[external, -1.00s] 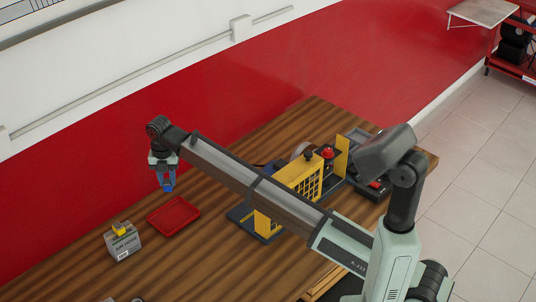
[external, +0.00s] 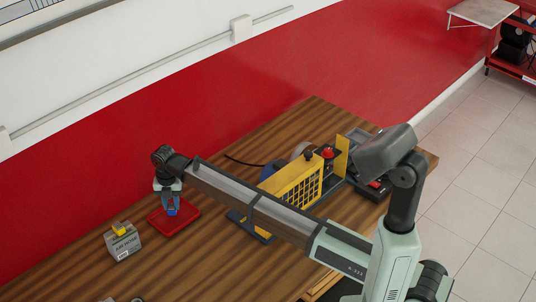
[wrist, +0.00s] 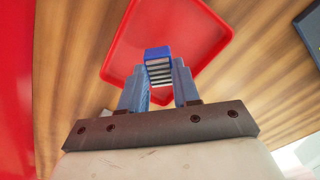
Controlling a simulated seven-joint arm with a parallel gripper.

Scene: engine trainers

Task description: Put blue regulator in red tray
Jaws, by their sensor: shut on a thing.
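The blue regulator (wrist: 158,55) is a small block with a blue top and a ribbed, light-and-dark side. My gripper (wrist: 159,82) is shut on it, with one finger on each side. The red tray (wrist: 205,25) is shallow and square with a raised rim, and lies below the regulator in the wrist view. In the external view my gripper (external: 172,208) hangs pointing down over the red tray (external: 187,222). The regulator's lower end is not clear there, so I cannot tell whether it touches the tray floor.
A grey box (external: 123,243) with a yellow item (external: 120,229) on top stands left of the tray. A yellow engine trainer (external: 293,187) stands to the right, under my arm. The red wall (external: 90,185) is behind the wooden table (external: 205,262). Bare wood lies in front of the tray.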

